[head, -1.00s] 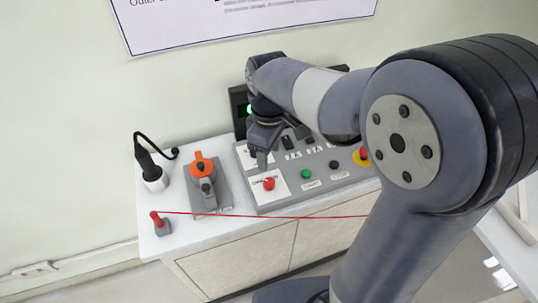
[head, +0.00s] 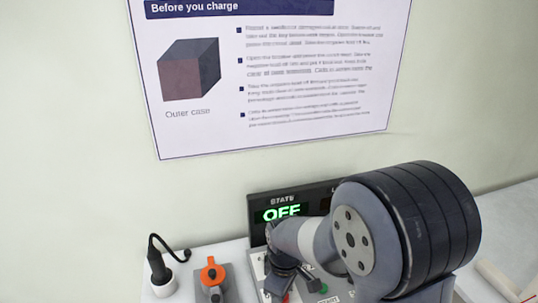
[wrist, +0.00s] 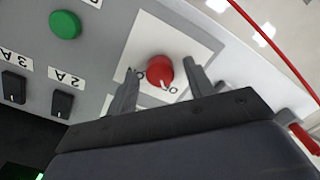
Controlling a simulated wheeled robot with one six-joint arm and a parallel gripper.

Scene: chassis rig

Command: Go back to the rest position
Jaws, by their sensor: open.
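My gripper (wrist: 161,66) is open in the wrist view, with its two fingers spread on either side of a red round knob (wrist: 160,70) on a white label plate. Nothing is held between the fingers. I cannot tell how far the fingertips are above the plate. In the head view my gripper (head: 280,289) is low in the picture, over the front of the control panel, and the red knob is not clearly visible there.
A green button (wrist: 65,25) and black switches (wrist: 62,104) sit on the grey panel. A state display (head: 281,212) reads OFF in green. An orange-handled switch (head: 212,272) and a black cabled plug (head: 160,270) stand left. A red cord (wrist: 275,55) runs nearby. A poster (head: 270,80) hangs above.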

